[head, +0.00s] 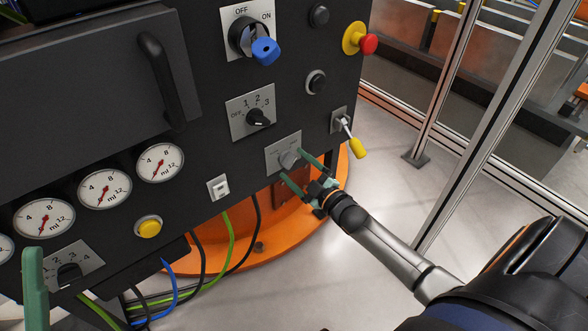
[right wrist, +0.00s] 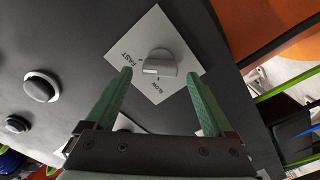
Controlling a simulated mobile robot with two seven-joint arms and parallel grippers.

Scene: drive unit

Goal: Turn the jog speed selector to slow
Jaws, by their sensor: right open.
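The jog speed selector (head: 289,158) is a grey knob on a light square plate (head: 276,148) at the panel's lower right. In the right wrist view the knob (right wrist: 160,62) has a pale mark at its left end, and its plate (right wrist: 152,22) reads FAST at left and SLOW below. The mark points left, nearer FAST than SLOW. My right gripper (head: 294,166) is open, its green fingertips on either side of the knob; I cannot tell whether they touch it. One green finger of my left gripper (head: 35,288) shows at the lower left; its other finger is out of view.
Close by are a toggle with yellow tip (head: 357,147), a 1-2-3 selector (head: 258,118), a small white socket (head: 219,187) and a yellow button (head: 149,228). A red emergency stop (head: 368,44) juts out above. Cables hang below; a fence post (head: 440,85) stands at right.

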